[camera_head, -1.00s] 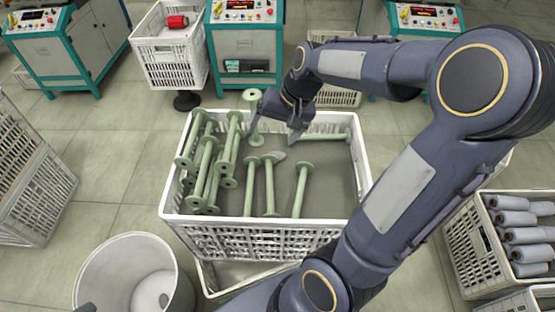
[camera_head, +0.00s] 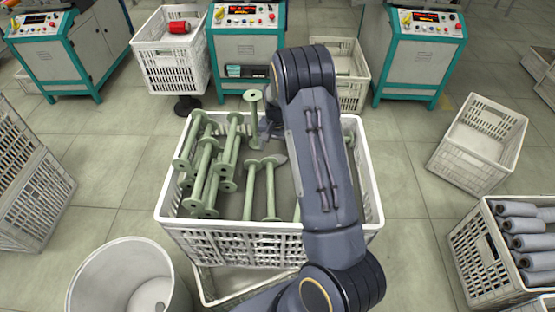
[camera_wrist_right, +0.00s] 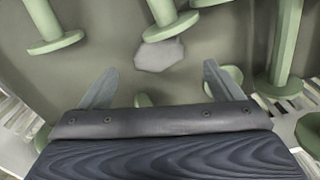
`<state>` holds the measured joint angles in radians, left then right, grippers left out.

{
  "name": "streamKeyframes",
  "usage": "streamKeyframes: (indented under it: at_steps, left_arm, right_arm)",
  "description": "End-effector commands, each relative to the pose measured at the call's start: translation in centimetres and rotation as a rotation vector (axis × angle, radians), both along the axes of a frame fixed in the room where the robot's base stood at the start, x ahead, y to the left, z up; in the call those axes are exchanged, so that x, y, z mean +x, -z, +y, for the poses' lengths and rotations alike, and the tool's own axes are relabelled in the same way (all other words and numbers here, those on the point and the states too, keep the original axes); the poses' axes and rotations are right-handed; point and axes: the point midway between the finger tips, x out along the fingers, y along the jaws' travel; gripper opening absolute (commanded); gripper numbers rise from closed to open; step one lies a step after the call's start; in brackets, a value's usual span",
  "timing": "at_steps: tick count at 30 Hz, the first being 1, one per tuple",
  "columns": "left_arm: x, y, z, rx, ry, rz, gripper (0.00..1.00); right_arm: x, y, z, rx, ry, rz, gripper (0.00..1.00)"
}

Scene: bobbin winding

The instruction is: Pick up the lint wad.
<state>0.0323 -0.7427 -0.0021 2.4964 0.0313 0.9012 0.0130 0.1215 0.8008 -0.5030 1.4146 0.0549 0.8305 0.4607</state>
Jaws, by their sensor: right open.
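The lint wad (camera_wrist_right: 159,55) is a small pale grey lump in the right wrist view, lying among green bobbins, just beyond my fingertips. In the head view a grey patch that looks like it (camera_head: 281,158) shows beside a bobbin flange, partly hidden by my arm. My right gripper (camera_wrist_right: 160,77) is open and empty, with one finger either side of the wad's line and the wad apart from both. In the head view the gripper (camera_head: 268,128) is mostly hidden behind my forearm, over the white crate (camera_head: 235,243). My left gripper is not in view.
Several green bobbins (camera_wrist_right: 279,55) stand or lean around the wad, close to my fingers. The crate's walls enclose them. A white bin (camera_head: 120,280) stands at the front left, a crate of grey rolls (camera_head: 490,285) at the right. Teal machines (camera_head: 245,45) line the back.

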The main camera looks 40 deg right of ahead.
Motion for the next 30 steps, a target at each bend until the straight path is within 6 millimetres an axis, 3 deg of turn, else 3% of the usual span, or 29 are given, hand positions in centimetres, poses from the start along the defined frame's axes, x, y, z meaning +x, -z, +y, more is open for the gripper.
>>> streamKeyframes:
  at_steps: [6, 15, 26, 30]
  left_arm:
    - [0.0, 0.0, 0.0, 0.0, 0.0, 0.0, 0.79]
    - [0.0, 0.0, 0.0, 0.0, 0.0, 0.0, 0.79]
    - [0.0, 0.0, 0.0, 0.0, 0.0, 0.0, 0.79]
    - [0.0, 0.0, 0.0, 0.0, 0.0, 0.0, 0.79]
  right_arm:
    - [-0.2, 3.1, -0.2, 0.0, 0.001, 0.003, 0.86]
    - [-0.1, 3.5, -0.2, 0.001, 0.0, 0.001, 0.86]
    - [-0.1, 3.4, -0.2, 0.001, 0.0, 0.001, 0.39]
    - [-0.1, 3.4, -0.2, 0.001, 0.0, 0.001, 0.39]
